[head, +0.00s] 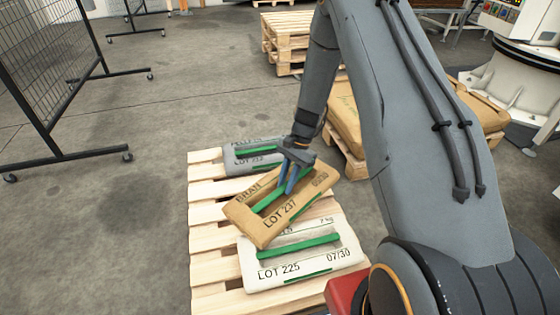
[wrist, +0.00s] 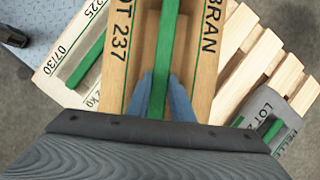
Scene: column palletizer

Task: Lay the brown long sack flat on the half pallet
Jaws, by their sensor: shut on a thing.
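The brown long sack (head: 262,228), marked BRAN and LOT 237, is tilted and turned at an angle above the half pallet (head: 207,238). My gripper (head: 287,185) is shut on the green strip along its middle. In the wrist view the two blue fingers of my gripper (wrist: 166,98) pinch this strip on the brown sack (wrist: 203,65). A white sack (head: 345,257), LOT 225, lies on the pallet's near part, partly under the brown one. A grey sack (head: 240,158) lies at the far end. Whether the brown sack touches either is hard to tell.
Bare pallet slats (wrist: 262,68) show along the left side. A second pallet with brown sacks (head: 345,115) stands behind my arm on the right. Stacked empty pallets (head: 285,42) are at the back. A wire mesh fence (head: 45,60) stands on the left. The floor between is clear.

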